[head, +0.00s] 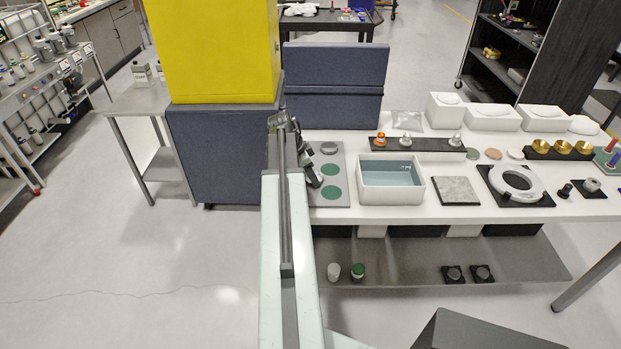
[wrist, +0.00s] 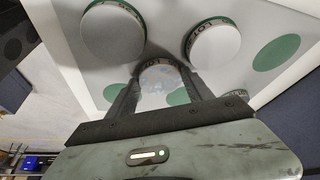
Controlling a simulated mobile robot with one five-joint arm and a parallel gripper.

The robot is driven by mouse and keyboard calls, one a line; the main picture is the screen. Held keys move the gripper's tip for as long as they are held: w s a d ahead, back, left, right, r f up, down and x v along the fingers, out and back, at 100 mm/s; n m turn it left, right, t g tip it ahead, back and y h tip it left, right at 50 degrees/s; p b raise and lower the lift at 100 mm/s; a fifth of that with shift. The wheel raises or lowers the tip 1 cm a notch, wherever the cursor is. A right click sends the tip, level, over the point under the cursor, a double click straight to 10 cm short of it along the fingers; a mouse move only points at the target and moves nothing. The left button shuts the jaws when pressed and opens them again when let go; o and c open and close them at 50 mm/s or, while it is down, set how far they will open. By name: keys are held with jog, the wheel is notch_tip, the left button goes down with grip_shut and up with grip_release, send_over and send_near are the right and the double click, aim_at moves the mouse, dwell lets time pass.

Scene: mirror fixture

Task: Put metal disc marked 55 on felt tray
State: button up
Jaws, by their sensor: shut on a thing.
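The felt tray (head: 344,198) is a grey board with green round felt spots, at the left end of the white table in the head view. It also fills much of the wrist view (wrist: 245,85). My gripper (wrist: 162,95) is shut on a metal disc (wrist: 160,78) over the tray, with a green spot partly visible behind it. Two other discs, one on the left (wrist: 113,36) and one on the right (wrist: 212,45), sit on green spots. I cannot read the number on any disc. In the head view my arm hides part of the tray, and my gripper (head: 314,176) is over its left side.
A white bin with blue inside (head: 390,192) stands right of the tray. Behind it is a dark rack (head: 430,144) with small knobs. A stone tile (head: 456,190) and a ring fixture (head: 515,183) lie farther right. A blue-grey panel (head: 333,90) rises behind.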

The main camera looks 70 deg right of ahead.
jog(key=o, duration=1)
jog(key=shift+w+r+p, duration=0.1)
jog(key=shift+r+p, duration=0.2)
jog(key=shift+r, duration=0.1)
jog(key=p+v, duration=1)
jog(key=v, duration=0.1)
jog(key=shift+a+r, duration=0.1)
jog(key=shift+r, duration=0.1)
